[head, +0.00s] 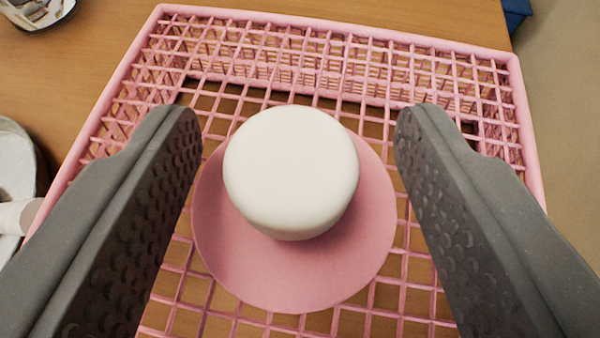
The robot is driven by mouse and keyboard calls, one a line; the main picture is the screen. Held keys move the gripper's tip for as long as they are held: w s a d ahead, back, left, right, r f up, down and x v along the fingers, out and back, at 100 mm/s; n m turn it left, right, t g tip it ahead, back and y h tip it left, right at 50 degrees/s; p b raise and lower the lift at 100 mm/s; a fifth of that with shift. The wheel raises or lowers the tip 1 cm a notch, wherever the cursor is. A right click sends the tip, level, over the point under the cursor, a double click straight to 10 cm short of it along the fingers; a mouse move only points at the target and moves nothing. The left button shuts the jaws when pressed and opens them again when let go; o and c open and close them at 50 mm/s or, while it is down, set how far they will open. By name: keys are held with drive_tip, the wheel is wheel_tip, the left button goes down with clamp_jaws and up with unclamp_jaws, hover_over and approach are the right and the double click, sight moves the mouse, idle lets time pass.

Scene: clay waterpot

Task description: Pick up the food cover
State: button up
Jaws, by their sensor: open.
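The food cover (485,75) is a pink, basket-like lattice with a solid rim, and it fills most of the head view. On its top is a round pink disc (285,275) with a white knob (290,170) standing on it. My gripper (298,130) is open. Its two dark grey, dimpled fingers stand on the left and right of the knob, with a clear gap on each side. The fingers touch neither the knob nor each other. The near part of the cover runs out of the bottom of the picture.
The cover is on a wooden table (60,75). A clear dish (38,12) is cut off at the top left. Some white dishware (15,165) stands at the left edge. A dark blue thing (516,10) shows at the top right, beside a beige surface (565,100).

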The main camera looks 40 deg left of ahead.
drive_tip(key=shift+w+a+f, duration=0.2)
drive_tip(key=shift+w+a, duration=0.1)
drive_tip(key=shift+w, duration=0.05)
clamp_jaws()
drive_tip(key=shift+r, duration=0.1)
